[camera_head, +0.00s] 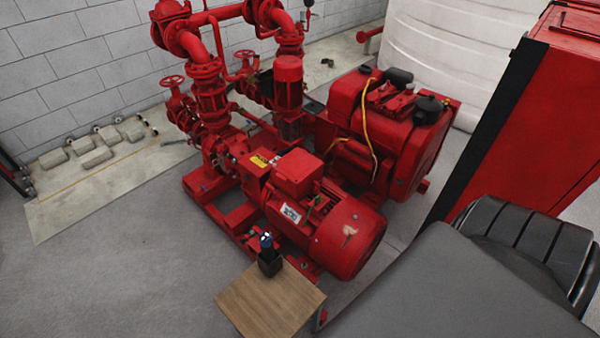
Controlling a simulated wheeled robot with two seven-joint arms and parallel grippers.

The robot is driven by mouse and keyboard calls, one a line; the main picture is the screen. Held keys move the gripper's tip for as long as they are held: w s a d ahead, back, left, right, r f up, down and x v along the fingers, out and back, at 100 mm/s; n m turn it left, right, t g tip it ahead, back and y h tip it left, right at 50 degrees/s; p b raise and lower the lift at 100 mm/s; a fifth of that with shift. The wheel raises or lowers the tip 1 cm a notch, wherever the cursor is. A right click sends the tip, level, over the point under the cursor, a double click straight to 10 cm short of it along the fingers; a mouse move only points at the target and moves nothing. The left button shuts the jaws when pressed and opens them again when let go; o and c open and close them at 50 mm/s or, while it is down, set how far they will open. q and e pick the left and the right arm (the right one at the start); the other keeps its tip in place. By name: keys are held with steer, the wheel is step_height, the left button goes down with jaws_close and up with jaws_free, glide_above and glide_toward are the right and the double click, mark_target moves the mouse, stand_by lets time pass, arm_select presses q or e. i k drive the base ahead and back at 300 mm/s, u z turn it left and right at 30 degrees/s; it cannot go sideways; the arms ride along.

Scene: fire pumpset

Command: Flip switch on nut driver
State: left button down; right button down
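A small dark tool, which looks like the nut driver (269,262), stands upright on a small wooden-topped table (262,305) at the bottom centre. Its upper end shows a bit of blue. It is too small in the view to make out its switch or the switch's position. Neither of my grippers is in view.
A large red pumpset (300,205) with motor and pipes stands just behind the table. A red cabinet (535,130) is at the right. Concrete blocks (95,157) lie by the wall at the left. The grey floor (110,270) at the lower left is clear.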

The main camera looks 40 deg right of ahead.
mark_target(266, 234)
steer(key=z, duration=1.8)
steer(key=k, duration=0.55)
steer(key=u, duration=1.45)
steer(key=i, duration=0.5)
steer(key=z, duration=0.05)
